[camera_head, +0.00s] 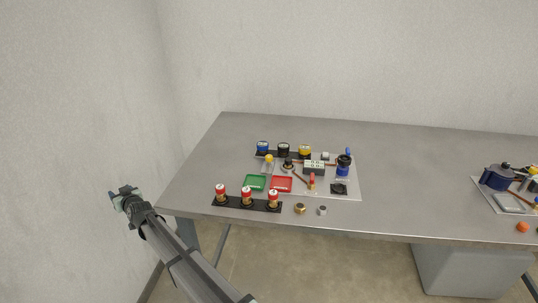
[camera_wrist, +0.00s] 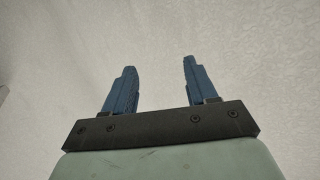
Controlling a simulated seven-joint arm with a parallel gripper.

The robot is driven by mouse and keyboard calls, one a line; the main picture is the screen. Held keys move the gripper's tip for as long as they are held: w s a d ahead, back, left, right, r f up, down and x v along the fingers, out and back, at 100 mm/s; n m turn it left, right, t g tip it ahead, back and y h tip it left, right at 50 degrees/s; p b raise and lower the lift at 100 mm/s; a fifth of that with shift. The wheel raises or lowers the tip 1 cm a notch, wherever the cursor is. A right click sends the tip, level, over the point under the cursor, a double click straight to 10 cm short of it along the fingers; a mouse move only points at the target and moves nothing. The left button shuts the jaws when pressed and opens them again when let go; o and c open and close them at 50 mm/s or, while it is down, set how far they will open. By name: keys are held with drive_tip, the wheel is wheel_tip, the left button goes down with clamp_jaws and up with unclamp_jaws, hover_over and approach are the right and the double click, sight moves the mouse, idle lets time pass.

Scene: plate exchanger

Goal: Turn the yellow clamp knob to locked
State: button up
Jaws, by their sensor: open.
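A small yellow knob-like part (camera_head: 269,158) stands on the left side of the light board in the middle of the table. A second yellow part (camera_head: 534,170) shows on the device at the right edge. They are too small to tell which is the clamp knob or how it is turned. My gripper (camera_head: 121,192) is off the table's left edge, far from both. In the wrist view my gripper (camera_wrist: 160,66) has its two blue fingers apart, with only pale wall between them.
The board (camera_head: 345,192) holds a green tray (camera_head: 255,182), a red tray (camera_head: 281,184) and a meter (camera_head: 314,166). Behind is a rack with blue, black and yellow (camera_head: 305,149) tops. Red-topped cylinders (camera_head: 247,195) stand in a front rack.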

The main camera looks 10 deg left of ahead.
drive_tip(key=w+d+r+m+g+h, duration=0.15)
drive_tip(key=w+d+r, duration=0.35)
drive_tip(key=r, duration=0.6)
drive_tip(key=w+d+r+m+g+h, duration=0.1)
drive_tip(key=w+d+r+m, duration=0.3)
drive_tip(key=r, duration=0.7)
drive_tip(key=w+d+r+m+g+h, duration=0.15)
drive_tip(key=w+d+r, duration=0.35)
drive_tip(key=r, duration=0.6)
drive_tip(key=m+g+h, duration=0.5)
drive_tip(key=m+h, duration=0.4)
drive_tip(key=m, duration=0.3)
hover_over(269, 156)
wheel_tip(269, 156, down, 13)
wheel_tip(269, 156, down, 13)
drive_tip(key=shift+w+r, duration=0.1)
drive_tip(key=c, duration=1.1)
drive_tip(key=shift+o, duration=0.2)
